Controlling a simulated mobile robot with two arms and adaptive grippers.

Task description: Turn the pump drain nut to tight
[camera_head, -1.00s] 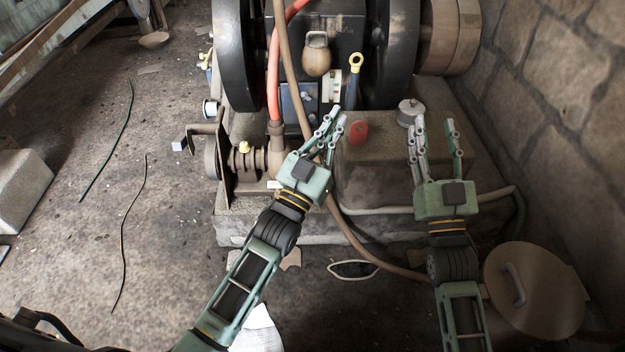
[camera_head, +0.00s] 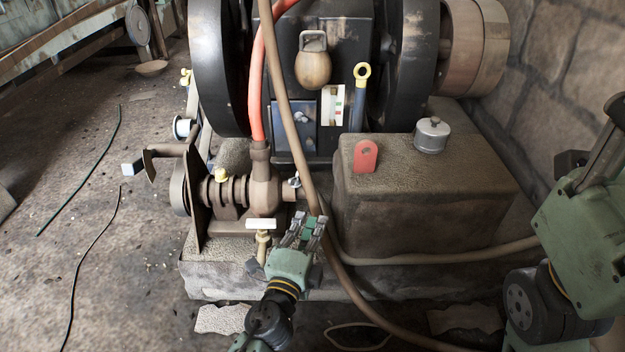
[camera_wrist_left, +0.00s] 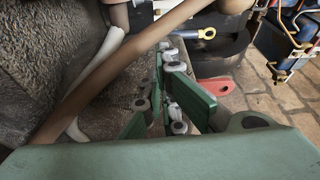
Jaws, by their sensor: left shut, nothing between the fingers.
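The rusty pump (camera_head: 263,192) stands at the left of the engine base, with a red hose rising from it. A small silver wing-shaped fitting (camera_head: 294,181) sits on its right side. Below the pump is a brass fitting with a white crosspiece (camera_head: 261,224). I cannot tell for sure which fitting is the drain nut. My left gripper (camera_head: 306,224) is shut and empty, just right of the brass fitting and below the pump, apart from both. Its green fingers (camera_wrist_left: 170,80) also show in the left wrist view. My right gripper (camera_head: 592,160) is partly seen at the right edge; its fingertips are unclear.
A brown hose (camera_head: 291,120) runs down in front of the engine, close to my left gripper. A rough metal tank (camera_head: 430,190) with a red tab (camera_head: 366,156) and silver cap (camera_head: 432,134) stands to the right.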

